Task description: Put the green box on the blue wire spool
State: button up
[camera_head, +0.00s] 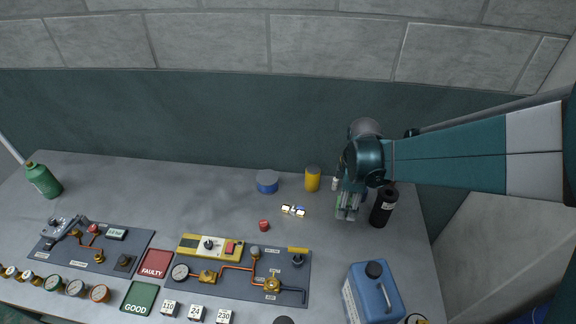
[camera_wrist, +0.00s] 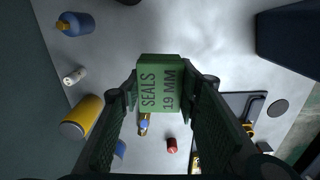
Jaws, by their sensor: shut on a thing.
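My gripper (camera_wrist: 163,92) is shut on the green box (camera_wrist: 161,84), which reads "SEALS 19 MM" in the wrist view. The box sits between the two dark fingers, above the table. In the head view my gripper (camera_head: 347,206) is at the right of the table, and the box is mostly hidden by it. The blue wire spool (camera_head: 267,181) stands upright on the table near the back wall, left of my gripper. Part of it shows in the wrist view (camera_wrist: 119,148), beside my left finger.
A yellow cylinder (camera_head: 313,179) stands between the spool and my gripper. A small red piece (camera_head: 264,225) and brass parts (camera_head: 293,210) lie nearby. A black cylinder (camera_head: 383,206) stands right of my gripper, a blue jug (camera_head: 373,292) in front.

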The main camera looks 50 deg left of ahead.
jog(key=s+a+r+p, duration=0.2)
jog(key=a+r, duration=0.1)
jog(key=a, duration=1.5)
notch_tip(320, 180, up, 2)
jog(key=p, duration=0.2)
send_over(267, 177)
jog(key=shift+r+n, duration=0.1)
jog(key=shift+n, duration=0.3)
jog(key=shift+f, duration=3.15)
jog(key=shift+f, duration=1.9)
jog(key=shift+f, duration=0.2)
jog(key=o, duration=0.9)
jog(key=shift+r, duration=0.1)
